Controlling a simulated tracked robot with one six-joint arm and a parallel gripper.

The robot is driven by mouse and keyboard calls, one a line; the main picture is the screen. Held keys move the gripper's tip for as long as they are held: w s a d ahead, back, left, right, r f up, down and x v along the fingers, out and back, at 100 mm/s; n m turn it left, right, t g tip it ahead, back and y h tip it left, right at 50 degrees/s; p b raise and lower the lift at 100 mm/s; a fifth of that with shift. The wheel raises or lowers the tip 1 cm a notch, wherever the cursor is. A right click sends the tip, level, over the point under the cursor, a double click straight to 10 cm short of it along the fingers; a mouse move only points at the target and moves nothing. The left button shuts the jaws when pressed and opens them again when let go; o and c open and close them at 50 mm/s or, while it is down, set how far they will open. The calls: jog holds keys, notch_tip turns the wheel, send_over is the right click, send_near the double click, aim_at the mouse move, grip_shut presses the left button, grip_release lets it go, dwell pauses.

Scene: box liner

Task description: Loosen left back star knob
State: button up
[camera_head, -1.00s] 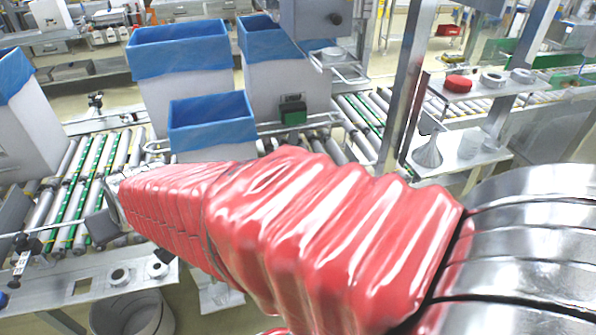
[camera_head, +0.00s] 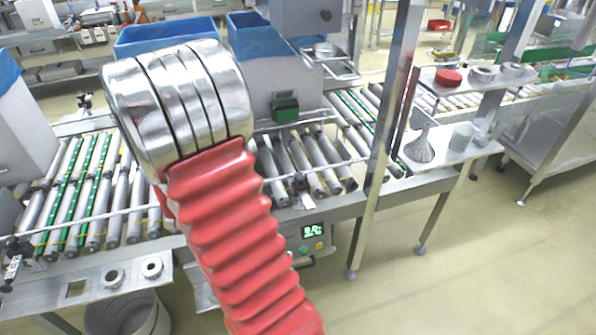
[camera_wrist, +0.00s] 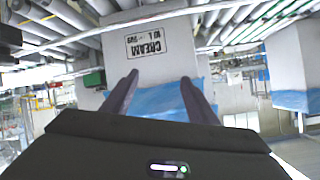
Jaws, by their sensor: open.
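A dark knob on a clamp (camera_head: 84,101) stands on the far rail at the back left of the conveyor. Another dark knob on a clamp (camera_head: 18,244) stands on the near rail at the left edge. The star shape of either cannot be made out. My gripper (camera_wrist: 159,77) shows in the wrist view with its two dark fingers apart and nothing between them. A white box with a CREAM label (camera_wrist: 154,45) and blue liner appears upside down beyond the fingers. No knob is clear in the wrist view. In the head view my gripper is not visible.
My red-sleeved arm crosses the middle of the head view, hiding part of the roller conveyor (camera_head: 108,200). Blue-lined boxes (camera_head: 170,36) stand behind it. A metal post (camera_head: 385,140) rises right of centre. A round bin (camera_head: 128,313) sits at lower left. Floor at right is clear.

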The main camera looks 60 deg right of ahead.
jog(key=s+d+f+m+g+h, duration=0.3)
jog(key=s+d+f+g+h, duration=0.15)
jog(key=s+d+f, duration=0.4)
jog(key=m+g+h, duration=0.2)
jog(key=g+h, duration=0.2)
send_near(301, 180)
jog(key=d+f, duration=0.1)
jog(key=d, duration=0.1)
jog(key=shift+w+a+f, duration=0.15)
jog(key=shift+w, duration=0.3)
jog(key=d, duration=1.3)
jog(key=shift+d, duration=0.4)
jog(key=c, duration=1.1)
jog(key=shift+o, duration=0.2)
